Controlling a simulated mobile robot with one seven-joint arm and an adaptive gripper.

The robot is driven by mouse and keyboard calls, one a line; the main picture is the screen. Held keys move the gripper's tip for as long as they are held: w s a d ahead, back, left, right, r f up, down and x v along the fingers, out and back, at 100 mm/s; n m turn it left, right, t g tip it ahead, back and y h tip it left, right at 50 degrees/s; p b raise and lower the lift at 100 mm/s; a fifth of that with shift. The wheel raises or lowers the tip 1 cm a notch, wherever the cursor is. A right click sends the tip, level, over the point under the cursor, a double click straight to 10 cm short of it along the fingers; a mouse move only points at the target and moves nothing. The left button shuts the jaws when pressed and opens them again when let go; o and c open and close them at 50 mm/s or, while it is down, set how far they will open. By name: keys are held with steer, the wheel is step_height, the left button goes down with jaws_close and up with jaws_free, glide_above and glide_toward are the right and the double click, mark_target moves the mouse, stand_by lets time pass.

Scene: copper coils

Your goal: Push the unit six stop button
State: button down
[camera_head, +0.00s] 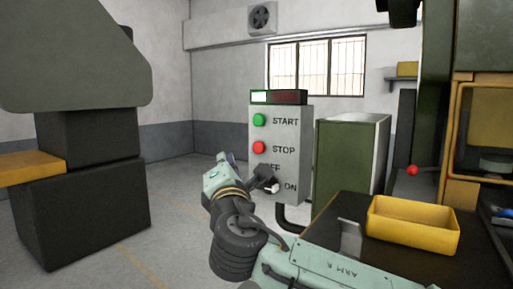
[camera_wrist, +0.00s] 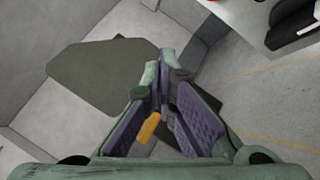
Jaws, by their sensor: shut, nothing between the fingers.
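A grey control box (camera_head: 296,150) stands in the middle of the head view. On its face are a green button (camera_head: 259,120) labelled START and a round red button (camera_head: 258,147) labelled STOP. No unit number is readable on it. My gripper (camera_head: 231,158) is just left of the box and a little below the height of the red button, partly hidden by my own wrist. In the wrist view its purple-padded fingers (camera_wrist: 164,70) are closed at the tips with nothing between them. I see no contact with the red button.
Below STOP is a dark switch (camera_head: 264,178) marked OFF and ON. A lit indicator (camera_head: 279,97) tops the box. A yellow bin (camera_head: 412,225) sits on a dark bench at right. A large dark machine (camera_head: 88,160) stands left, with open floor (camera_head: 172,200) between.

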steer(key=w+d+p, duration=0.1)
steer(key=w+d, duration=0.4)
steer(key=w, duration=0.2)
stand_by(0.6)
steer(key=shift+w+d, duration=0.1)
steer(key=shift+w, duration=0.05)
stand_by(1.2)
steer(key=shift+w+d, duration=0.2)
steer(key=shift+w, duration=0.05)
steer(key=shift+w+d, duration=0.3)
steer(key=shift+w, duration=0.1)
stand_by(0.8)
stand_by(0.3)
steer(key=shift+s+a, duration=0.5)
steer(key=shift+s, duration=0.25)
steer(key=shift+s+a, duration=0.8)
steer(key=shift+s, duration=0.25)
steer(key=shift+s+a, duration=0.75)
steer(key=shift+s, duration=0.25)
